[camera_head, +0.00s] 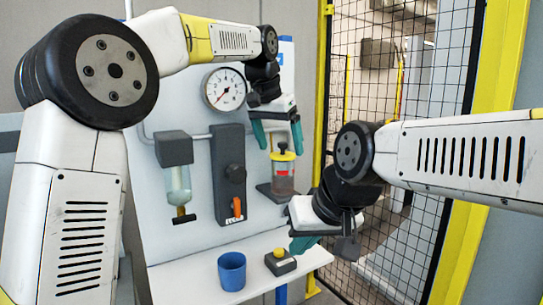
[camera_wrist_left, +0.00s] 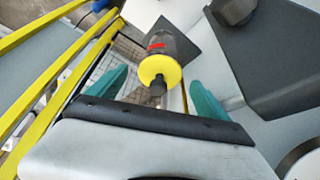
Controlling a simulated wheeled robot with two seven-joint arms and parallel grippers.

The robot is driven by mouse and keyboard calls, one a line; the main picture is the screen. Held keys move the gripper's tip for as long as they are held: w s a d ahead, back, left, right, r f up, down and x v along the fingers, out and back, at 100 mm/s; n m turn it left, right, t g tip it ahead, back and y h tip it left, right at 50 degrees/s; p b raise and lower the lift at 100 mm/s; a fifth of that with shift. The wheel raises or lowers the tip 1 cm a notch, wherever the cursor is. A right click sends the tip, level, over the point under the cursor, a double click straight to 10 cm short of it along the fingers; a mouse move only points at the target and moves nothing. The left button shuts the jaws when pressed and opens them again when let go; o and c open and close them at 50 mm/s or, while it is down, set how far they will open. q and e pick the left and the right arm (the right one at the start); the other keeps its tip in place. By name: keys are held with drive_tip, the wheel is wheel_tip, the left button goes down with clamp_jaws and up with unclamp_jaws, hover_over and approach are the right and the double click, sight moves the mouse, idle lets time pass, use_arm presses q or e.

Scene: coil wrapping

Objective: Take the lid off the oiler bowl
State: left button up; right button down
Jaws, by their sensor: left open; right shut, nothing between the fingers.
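The oiler bowl (camera_head: 283,178) is a clear jar with a red band, upright on a dark bracket on the panel's right side. Its yellow lid (camera_head: 283,156) is on top, with a black knob (camera_head: 283,147). In the left wrist view the yellow lid (camera_wrist_left: 160,67) faces the camera, and the black knob (camera_wrist_left: 158,88) shows between the fingers. My left gripper (camera_head: 278,138) is open just above the lid, fingers pointing down on either side and holding nothing. My right gripper (camera_head: 306,243) is shut and empty, low in front of the panel.
A pressure gauge (camera_head: 225,89), a filter with a clear bowl (camera_head: 178,185) and a dark valve block (camera_head: 228,160) with an orange handle are on the panel. A blue cup (camera_head: 232,270) and a yellow-topped button box (camera_head: 280,262) stand on the shelf. A mesh fence (camera_head: 420,190) is at right.

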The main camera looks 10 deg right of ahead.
use_arm(q)
drive_tip(key=shift+x, duration=0.9)
drive_tip(key=shift+c, duration=0.4)
drive_tip(key=c, duration=1.4)
drive_tip(key=shift+o, duration=0.2)
drive_tip(key=shift+r, duration=0.1)
